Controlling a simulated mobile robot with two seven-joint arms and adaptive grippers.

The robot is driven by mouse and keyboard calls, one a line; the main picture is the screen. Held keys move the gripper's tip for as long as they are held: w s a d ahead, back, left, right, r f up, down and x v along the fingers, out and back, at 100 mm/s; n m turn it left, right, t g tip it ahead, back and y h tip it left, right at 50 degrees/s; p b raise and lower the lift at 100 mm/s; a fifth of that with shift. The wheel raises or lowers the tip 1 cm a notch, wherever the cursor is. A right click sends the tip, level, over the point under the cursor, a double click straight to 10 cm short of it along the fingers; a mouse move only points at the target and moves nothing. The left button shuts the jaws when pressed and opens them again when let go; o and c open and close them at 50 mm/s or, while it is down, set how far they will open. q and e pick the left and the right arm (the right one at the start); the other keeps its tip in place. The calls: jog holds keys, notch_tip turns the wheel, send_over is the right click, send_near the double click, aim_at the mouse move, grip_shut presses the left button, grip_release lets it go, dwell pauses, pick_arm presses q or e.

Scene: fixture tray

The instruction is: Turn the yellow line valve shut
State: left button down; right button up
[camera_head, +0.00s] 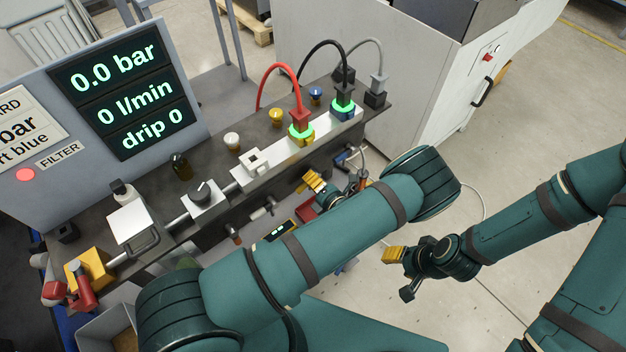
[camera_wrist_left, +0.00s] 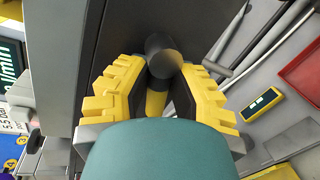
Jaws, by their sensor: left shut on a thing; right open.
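My left gripper (camera_wrist_left: 162,72) is shut around a dark, round-ended handle (camera_wrist_left: 163,60) with a yellow stem (camera_wrist_left: 156,103), which appears to be the yellow line valve. In the head view, my left gripper (camera_head: 318,186) is at the front side of the bench, below the yellow-based red plug. The arm and fingers hide the valve there, so its turn angle cannot be read. My right gripper (camera_head: 396,262) is open and empty, out over the floor to the right of the bench.
The display (camera_head: 125,88) reads 0.0 bar, 0 l/min and drip 0. Red (camera_head: 301,117), black (camera_head: 343,90) and grey (camera_head: 378,84) plugs with cables stand on the bench (camera_head: 215,165). A yellow meter (camera_wrist_left: 262,103) and a red tray (camera_wrist_left: 302,75) lie near my left gripper.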

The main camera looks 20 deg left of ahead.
aim_at(305, 151)
pick_arm(q)
jog(key=shift+w+r+m+g+y, duration=0.15)
jog(key=shift+r+m, duration=0.1)
jog(key=shift+m, duration=0.45)
jog(key=shift+w+r+m+g+y, duration=0.15)
jog(key=shift+r+m, duration=0.1)
jog(key=shift+m, duration=0.45)
jog(key=c, duration=1.1)
grip_release()
jog(key=shift+o, duration=1.3)
jog(key=shift+s+f, duration=0.1)
notch_tip(305, 151, up, 10)
jog(key=shift+r, duration=0.1)
